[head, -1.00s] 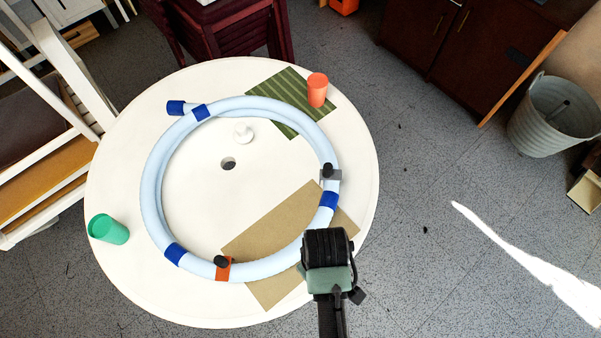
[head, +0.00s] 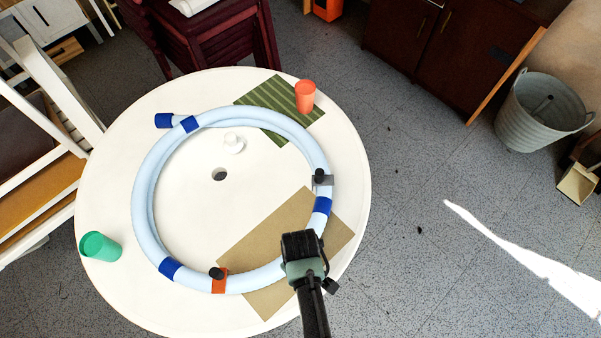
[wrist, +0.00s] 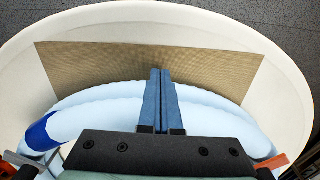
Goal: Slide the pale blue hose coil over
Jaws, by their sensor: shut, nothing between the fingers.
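The pale blue hose coil (head: 143,196) lies as a wide ring on the round white table (head: 105,285). It has dark blue bands, a grey clip (head: 322,180) at its right and an orange clip (head: 219,282) at its bottom. My gripper (head: 296,262) is over the coil's lower right stretch, between a blue band and the orange clip; it hides part of the hose. In the wrist view my shut, empty fingers (wrist: 161,72) cross the pale blue hose (wrist: 100,98), their tips seen against the tan mat (wrist: 95,62). I cannot tell whether they touch the hose.
The tan mat also shows in the head view (head: 290,222), partly under the coil. A green striped mat (head: 262,104), an orange cup (head: 305,97) and a green cup (head: 100,246) are near the table's rim. A white piece (head: 233,143) and a table hole (head: 219,174) are inside the ring.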

